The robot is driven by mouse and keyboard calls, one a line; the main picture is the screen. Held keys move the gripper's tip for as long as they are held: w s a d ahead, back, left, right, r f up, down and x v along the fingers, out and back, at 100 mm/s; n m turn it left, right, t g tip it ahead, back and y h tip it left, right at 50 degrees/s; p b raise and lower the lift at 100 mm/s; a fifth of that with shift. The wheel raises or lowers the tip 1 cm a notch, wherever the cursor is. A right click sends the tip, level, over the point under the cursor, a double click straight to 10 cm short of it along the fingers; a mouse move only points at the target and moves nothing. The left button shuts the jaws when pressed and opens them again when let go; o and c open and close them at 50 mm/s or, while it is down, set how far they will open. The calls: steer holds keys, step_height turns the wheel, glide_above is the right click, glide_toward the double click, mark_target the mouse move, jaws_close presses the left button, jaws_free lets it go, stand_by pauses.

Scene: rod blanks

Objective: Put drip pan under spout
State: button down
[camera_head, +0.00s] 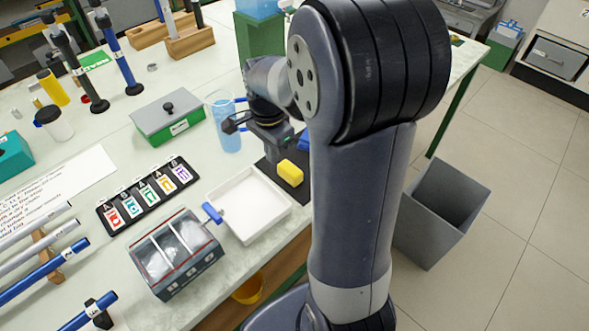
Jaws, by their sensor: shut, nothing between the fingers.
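The drip pan, a shallow white square tray (248,229), lies on the table near the front edge. A blue tab (212,212) shows at its left side. A blue tank (262,8) stands on a green stand (261,38) at the back. I cannot make out a spout there; my arm covers the area to its right. My gripper (271,144) is shut and empty, above the table beyond the pan. It is apart from the pan, and its fingertips are hard to make out.
A yellow block (290,173) sits on a black mat (268,172) behind the pan. A blue pitcher (226,128) stands close left of my gripper. A clear-lidded box (172,256) is left of the pan. A grey bin (440,215) stands on the floor at right.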

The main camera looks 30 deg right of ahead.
mark_target(267, 192)
step_height(267, 192, down, 10)
steer(key=shift+d+r, duration=0.1)
stand_by(0.4)
steer(key=a, duration=0.2)
steer(key=shift+s+a+b, duration=0.3)
steer(key=shift+s+a, duration=0.05)
steer(key=shift+a, duration=0.15)
